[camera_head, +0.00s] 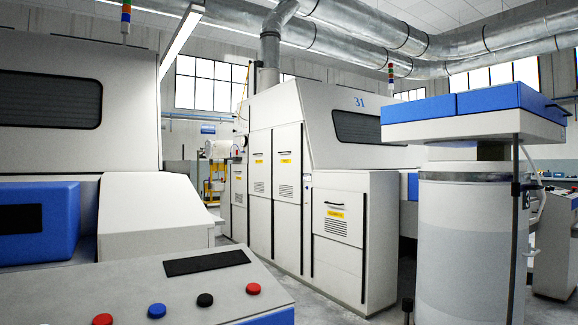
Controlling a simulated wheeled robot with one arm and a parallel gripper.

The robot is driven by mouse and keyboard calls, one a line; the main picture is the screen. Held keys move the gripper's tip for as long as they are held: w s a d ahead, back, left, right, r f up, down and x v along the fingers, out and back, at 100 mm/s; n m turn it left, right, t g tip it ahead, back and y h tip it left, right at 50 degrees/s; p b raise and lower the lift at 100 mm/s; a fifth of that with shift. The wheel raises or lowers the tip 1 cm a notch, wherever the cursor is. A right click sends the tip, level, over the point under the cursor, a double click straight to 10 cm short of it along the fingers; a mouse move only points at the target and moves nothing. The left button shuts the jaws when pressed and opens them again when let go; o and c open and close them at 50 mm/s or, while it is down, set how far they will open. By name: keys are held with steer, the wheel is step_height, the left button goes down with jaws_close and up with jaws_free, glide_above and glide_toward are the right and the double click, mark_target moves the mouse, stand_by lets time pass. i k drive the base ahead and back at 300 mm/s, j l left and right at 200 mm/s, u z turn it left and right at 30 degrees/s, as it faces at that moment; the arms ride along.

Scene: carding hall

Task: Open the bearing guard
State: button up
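No part that I can clearly name as the bearing guard shows. A white carding machine marked 31 (360,101) stands in the middle. Its front has tall closed door panels (287,195) with black handles, vents and yellow labels. A lower closed panel (337,225) to their right also has a black handle, a yellow label and a vent. The labels are too small to read. I cannot tell whether any of these panels is the guard. My gripper is not in view.
A control desk (215,290) with red, blue and black buttons fills the lower left, before another white machine (75,140). A large white can (465,240) under a blue-topped head (470,112) stands at right. Grey floor shows between the desk and machine 31.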

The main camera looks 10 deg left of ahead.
mark_target(259, 143)
steer(key=i+l+z, duration=0.3)
steer(key=i+z, duration=0.3)
steer(key=i, duration=0.15)
steer(key=i+l, duration=0.1)
steer(key=i, duration=0.35)
steer(key=i+l, duration=0.1)
steer(key=i, duration=0.3)
steer(key=i+j+u, duration=0.1)
steer(key=i+u, duration=0.6)
steer(key=u, duration=0.25)
steer(key=i+l+u, duration=0.1)
steer(key=i+u, duration=0.35)
steer(key=i+j+u, duration=0.15)
steer(key=i, duration=0.65)
steer(key=i+j+u, duration=0.15)
steer(key=i, duration=1.35)
steer(key=i+l+u, duration=0.1)
steer(key=i, duration=0.65)
steer(key=i+l, duration=0.15)
steer(key=i, duration=0.55)
steer(key=u, duration=0.05)
